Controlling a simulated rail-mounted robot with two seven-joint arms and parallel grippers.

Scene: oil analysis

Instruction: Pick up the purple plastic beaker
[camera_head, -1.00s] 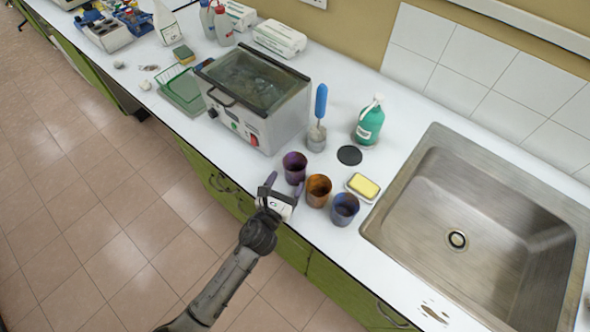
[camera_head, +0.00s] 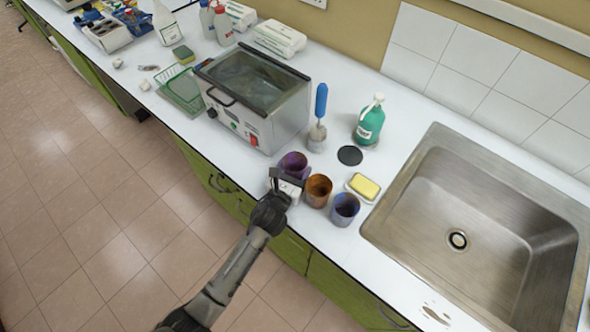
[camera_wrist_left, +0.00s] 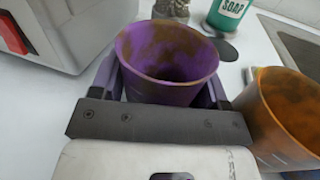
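The purple plastic beaker (camera_head: 294,161), stained brownish inside, stands upright on the white counter. It fills the upper middle of the left wrist view (camera_wrist_left: 165,62). My left gripper (camera_head: 290,176) is at the beaker's front side, with its fingers spread on either side of the beaker. In the left wrist view the fingers (camera_wrist_left: 163,90) look open, with narrow gaps beside the beaker's lower wall; the fingertips are partly hidden behind it. My right gripper is not in view.
An orange-brown beaker (camera_head: 318,189) stands close to the right of the purple one, with a blue beaker (camera_head: 345,208) beyond it. A lidded bath device (camera_head: 250,98) is behind left. A yellow sponge (camera_head: 363,186), green soap bottle (camera_head: 369,124) and sink (camera_head: 470,215) are to the right.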

